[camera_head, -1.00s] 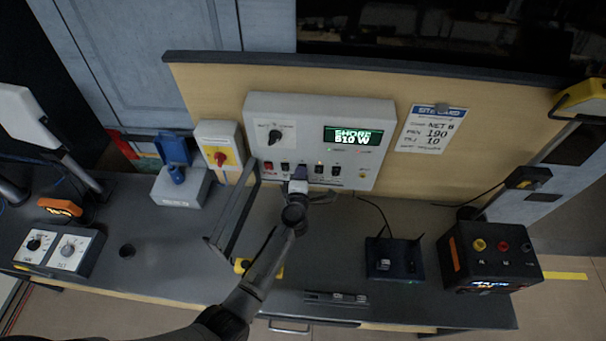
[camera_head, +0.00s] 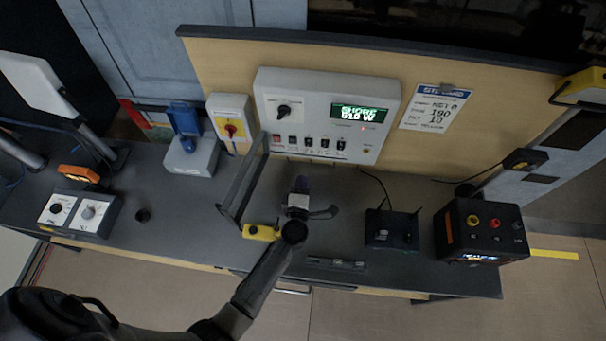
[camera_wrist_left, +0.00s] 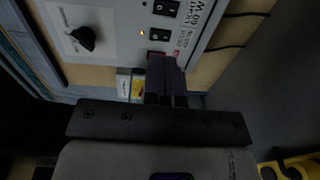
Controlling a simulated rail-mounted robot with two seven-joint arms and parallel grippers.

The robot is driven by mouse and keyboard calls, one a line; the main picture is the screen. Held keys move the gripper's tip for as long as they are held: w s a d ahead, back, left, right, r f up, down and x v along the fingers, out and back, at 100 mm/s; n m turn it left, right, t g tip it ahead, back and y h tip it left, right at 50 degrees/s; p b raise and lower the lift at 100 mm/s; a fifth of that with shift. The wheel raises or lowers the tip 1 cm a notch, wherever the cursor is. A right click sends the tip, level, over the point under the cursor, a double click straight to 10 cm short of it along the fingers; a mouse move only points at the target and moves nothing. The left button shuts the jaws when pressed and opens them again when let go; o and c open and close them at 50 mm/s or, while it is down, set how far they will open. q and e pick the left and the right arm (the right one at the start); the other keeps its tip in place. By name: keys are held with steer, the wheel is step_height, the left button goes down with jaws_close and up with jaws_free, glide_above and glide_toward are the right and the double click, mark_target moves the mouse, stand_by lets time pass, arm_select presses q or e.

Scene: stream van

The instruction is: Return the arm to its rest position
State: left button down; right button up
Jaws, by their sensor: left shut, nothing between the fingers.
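My left gripper (camera_head: 301,184) is shut and empty. It is in front of and below the white control panel (camera_head: 270,125), above the grey bench, and apart from the panel's switches. In the left wrist view the shut fingers (camera_wrist_left: 167,78) point toward the panel (camera_wrist_left: 100,12), with its black knob and rocker switches beyond them. My left arm (camera_head: 250,295) reaches in from the lower left over the bench's front edge. My right gripper is not in view.
A hinged grey frame (camera_head: 240,185) stands left of my gripper, with a yellow item (camera_head: 261,232) by its foot. A black router (camera_head: 391,230) and a black power box (camera_head: 482,232) stand to the right. A blue-covered socket box (camera_head: 191,157) is at left.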

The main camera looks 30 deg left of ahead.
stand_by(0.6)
arm_select(q)
steer(key=s+d+r+m+g+h, duration=0.1)
steer(key=d+r+m+g+h, duration=0.1)
steer(key=d+m+h, duration=0.7)
steer(key=s+d+r+m+g+h, duration=0.1)
steer(key=d+r+m+g+h, duration=0.15)
steer(key=d+m+h, duration=0.55)
steer(key=s+a+r+m+g+y+p, duration=0.25)
steer(key=s+a+m+y, duration=0.2)
steer(key=s+a, duration=0.45)
steer(key=s+a+r+m+g+y+p, duration=0.1)
steer(key=s+a+r+m+g+y, duration=0.35)
steer(key=s, duration=0.55)
steer(key=s+a+f+n+p, duration=0.1)
steer(key=s+a+f+p, duration=0.1)
steer(key=s, duration=0.6)
steer(key=shift+s+a+f+g+y, duration=0.3)
steer(key=shift+a+f+g+y, duration=0.1)
steer(key=shift+f, duration=0.15)
